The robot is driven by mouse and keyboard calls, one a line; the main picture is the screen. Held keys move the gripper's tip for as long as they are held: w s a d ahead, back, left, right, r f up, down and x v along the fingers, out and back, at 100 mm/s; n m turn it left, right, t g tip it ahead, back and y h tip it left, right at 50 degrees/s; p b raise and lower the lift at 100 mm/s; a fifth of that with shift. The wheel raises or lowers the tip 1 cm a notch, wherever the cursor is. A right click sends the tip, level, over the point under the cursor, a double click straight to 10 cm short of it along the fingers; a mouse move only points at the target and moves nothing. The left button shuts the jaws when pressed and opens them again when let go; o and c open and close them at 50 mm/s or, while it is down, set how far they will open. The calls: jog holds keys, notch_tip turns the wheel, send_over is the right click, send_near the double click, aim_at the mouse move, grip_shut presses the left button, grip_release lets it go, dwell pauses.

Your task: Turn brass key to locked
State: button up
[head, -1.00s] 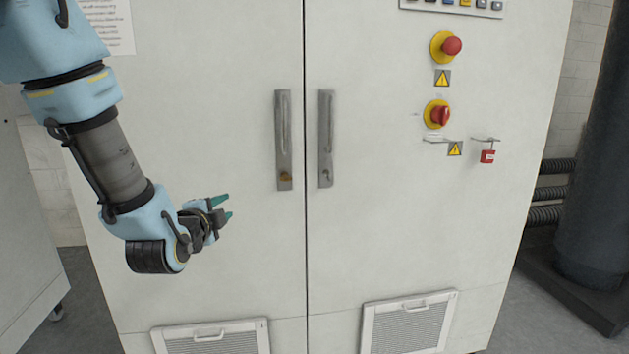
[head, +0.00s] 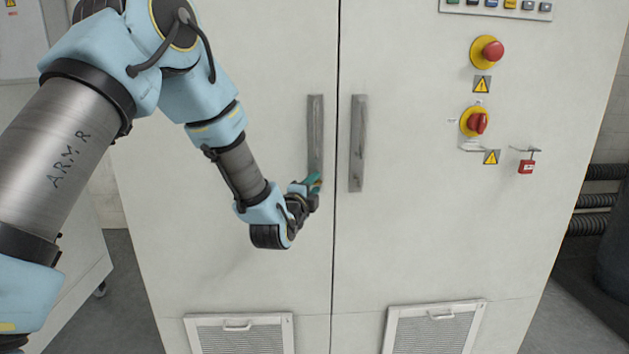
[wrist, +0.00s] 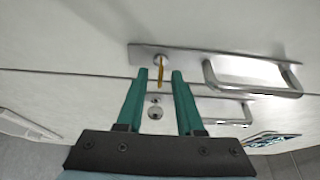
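The brass key (wrist: 161,73) sits in the lock at the end of the left door's handle plate (head: 315,125). In the wrist view the same plate (wrist: 190,58) lies across the top. My gripper (wrist: 160,74) is open, with its two green fingertips on either side of the key. A gap shows between the key and each fingertip. In the head view my gripper (head: 315,182) is at the lower end of the left handle and hides most of the key.
The right door's handle (head: 357,143) is just right of the door seam, and its keyless lock (wrist: 155,112) shows between my fingers. A red emergency button (head: 492,51), red rotary switch (head: 478,123) and red padlock (head: 526,167) are on the right door. Vent grilles (head: 240,335) are low down.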

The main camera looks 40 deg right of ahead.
jog(key=shift+w+d, duration=0.15)
jog(key=shift+d, duration=0.05)
grip_shut()
dwell(0.6)
